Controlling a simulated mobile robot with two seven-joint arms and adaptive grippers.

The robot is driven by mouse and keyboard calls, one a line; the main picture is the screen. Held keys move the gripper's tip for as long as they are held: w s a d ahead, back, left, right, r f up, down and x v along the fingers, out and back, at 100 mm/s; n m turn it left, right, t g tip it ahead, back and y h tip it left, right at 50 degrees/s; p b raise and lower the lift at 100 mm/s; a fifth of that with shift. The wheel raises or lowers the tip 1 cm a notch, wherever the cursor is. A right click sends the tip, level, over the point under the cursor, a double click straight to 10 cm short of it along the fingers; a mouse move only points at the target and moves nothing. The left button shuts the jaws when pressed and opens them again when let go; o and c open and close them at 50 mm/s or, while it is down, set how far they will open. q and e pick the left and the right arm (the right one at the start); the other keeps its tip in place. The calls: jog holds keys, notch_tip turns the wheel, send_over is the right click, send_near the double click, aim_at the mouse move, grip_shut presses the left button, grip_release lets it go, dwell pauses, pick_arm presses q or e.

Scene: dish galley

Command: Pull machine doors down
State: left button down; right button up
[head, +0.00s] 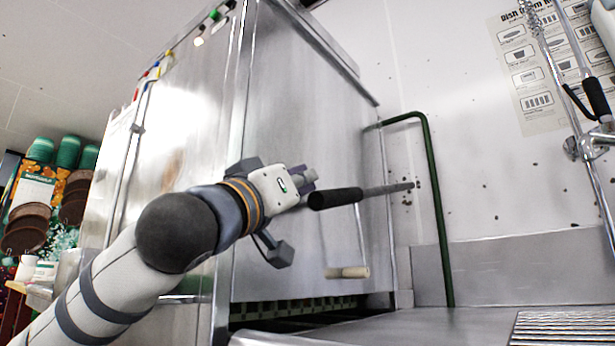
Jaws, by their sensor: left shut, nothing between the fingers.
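The dish machine (170,170) is a tall stainless steel box that fills the left and middle of the head view. Its right-facing steel door panel (300,120) has a dark opening below its lower edge. A lever with a black grip (336,198) and a metal bar sticks out at the panel's right side. My left gripper (303,179) is in front of the machine, just left of the black grip. It is shut with nothing held, and I cannot tell whether it touches the grip. My right gripper is not in view.
A green pipe (438,200) stands right of the machine. A wooden handle (347,272) hangs below the lever. A steel counter (430,326) runs along the front right, below a spray hose (596,97). Stacked green cups (68,152) and brown bowls stand at far left.

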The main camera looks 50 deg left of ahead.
pick_arm(q)
jog(key=shift+f, duration=0.3)
